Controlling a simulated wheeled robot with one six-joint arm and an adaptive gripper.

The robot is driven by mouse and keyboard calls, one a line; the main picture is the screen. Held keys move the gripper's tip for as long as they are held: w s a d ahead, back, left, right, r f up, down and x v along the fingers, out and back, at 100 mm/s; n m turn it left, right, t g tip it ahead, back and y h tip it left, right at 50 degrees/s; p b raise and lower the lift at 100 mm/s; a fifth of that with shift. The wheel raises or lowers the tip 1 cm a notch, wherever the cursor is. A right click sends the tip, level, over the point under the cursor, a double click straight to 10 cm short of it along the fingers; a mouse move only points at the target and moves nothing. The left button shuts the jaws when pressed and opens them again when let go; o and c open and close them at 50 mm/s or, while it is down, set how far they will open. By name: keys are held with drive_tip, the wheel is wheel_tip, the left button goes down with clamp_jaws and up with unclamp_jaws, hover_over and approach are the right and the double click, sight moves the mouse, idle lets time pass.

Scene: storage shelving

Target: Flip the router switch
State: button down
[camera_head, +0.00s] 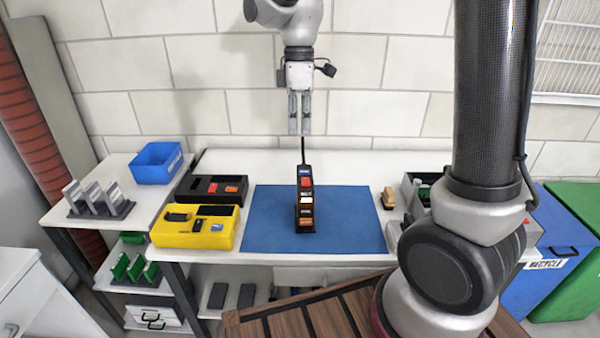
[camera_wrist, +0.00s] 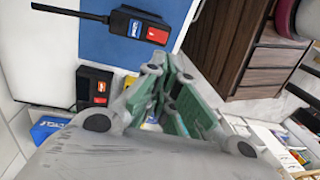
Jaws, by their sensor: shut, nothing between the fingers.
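The black router (camera_head: 305,215) stands on a blue mat (camera_head: 262,220) in the middle of the white table, with a thin antenna at its far end. A red switch (camera_head: 307,182) shows near its top, with white and orange labels below. In the wrist view the router (camera_wrist: 112,22) lies at the top left with its red switch (camera_wrist: 157,35). My gripper (camera_head: 299,132) is shut and empty, pointing down beyond and above the router, not touching it. Its fingers (camera_wrist: 172,110) fill the middle of the wrist view. The switch's tilt cannot be told.
A yellow case (camera_head: 195,240) and a black case (camera_head: 235,188) stand left of the mat. A blue bin (camera_head: 157,163) is on the left table. A grey bin (camera_head: 410,185) and small tan item (camera_head: 388,198) stand right. The mat around the router is clear.

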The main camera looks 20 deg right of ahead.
sight(300, 186)
drive_tip(key=f, duration=0.4)
drive_tip(key=s+f, duration=0.1)
drive_tip(key=f, duration=0.7)
drive_tip(key=shift+s+a+f, duration=0.2)
drive_tip(key=shift+s, duration=0.15)
